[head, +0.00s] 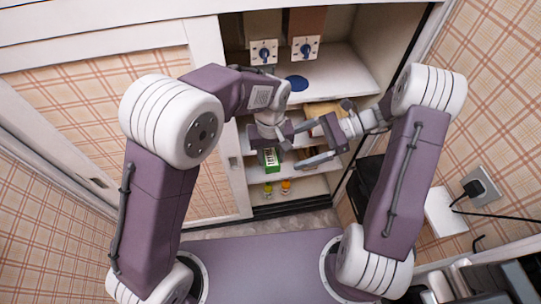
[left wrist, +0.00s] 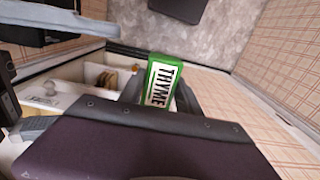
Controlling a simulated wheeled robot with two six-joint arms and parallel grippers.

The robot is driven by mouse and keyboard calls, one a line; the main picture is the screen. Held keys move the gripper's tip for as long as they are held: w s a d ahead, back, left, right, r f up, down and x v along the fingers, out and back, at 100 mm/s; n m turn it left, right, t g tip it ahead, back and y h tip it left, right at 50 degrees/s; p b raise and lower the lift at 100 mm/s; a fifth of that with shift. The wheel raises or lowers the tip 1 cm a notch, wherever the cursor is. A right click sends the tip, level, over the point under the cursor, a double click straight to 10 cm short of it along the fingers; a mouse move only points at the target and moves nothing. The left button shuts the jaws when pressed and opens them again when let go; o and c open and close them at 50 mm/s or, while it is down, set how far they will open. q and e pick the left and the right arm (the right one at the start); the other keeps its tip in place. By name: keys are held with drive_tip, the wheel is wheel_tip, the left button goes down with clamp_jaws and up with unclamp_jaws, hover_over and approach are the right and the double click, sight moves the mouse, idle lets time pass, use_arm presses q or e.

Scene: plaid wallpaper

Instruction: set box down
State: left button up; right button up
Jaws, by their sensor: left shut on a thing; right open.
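A green box (head: 270,159) with a white label is held in front of the cupboard shelves. In the left wrist view the box (left wrist: 157,84) shows the word THYME on its label. My left gripper (head: 268,145) is shut on the box, its fingers mostly hidden from the head view by the wrist. My right gripper (head: 298,148) is open, just right of the box, with its fingers pointing left. I cannot tell whether the box touches a shelf.
The upper shelf (head: 340,68) has a blue disc (head: 297,83) on it. A yellow bottle (head: 268,188) and an orange bottle (head: 286,187) stand on the lowest shelf. A sliding door (head: 90,120) covers the cupboard's left side. A black plug (head: 474,188) is at the right wall.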

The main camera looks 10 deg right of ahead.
use_arm(q)
drive_tip(key=shift+w+d, duration=0.1)
use_arm(e)
drive_tip(key=s+d+f+n+g+h, duration=0.1)
drive_tip(key=s+d+f+n+h, duration=0.65)
drive_tip(key=d+f, duration=0.2)
use_arm(q)
drive_tip(key=shift+s+a, duration=0.25)
drive_tip(key=shift+d, duration=0.1)
drive_tip(key=shift+w+d, duration=0.1)
drive_tip(key=shift+w, duration=0.15)
use_arm(e)
drive_tip(key=s+a+r+n+t+h, duration=0.2)
drive_tip(key=a+r+n+t+h, duration=0.1)
drive_tip(key=n, duration=0.6)
wheel_tip(320, 180, up, 3)
drive_tip(key=a+h, duration=0.1)
drive_tip(key=h, duration=0.1)
drive_tip(key=shift+f+h, duration=0.2)
drive_tip(key=shift+h, duration=0.15)
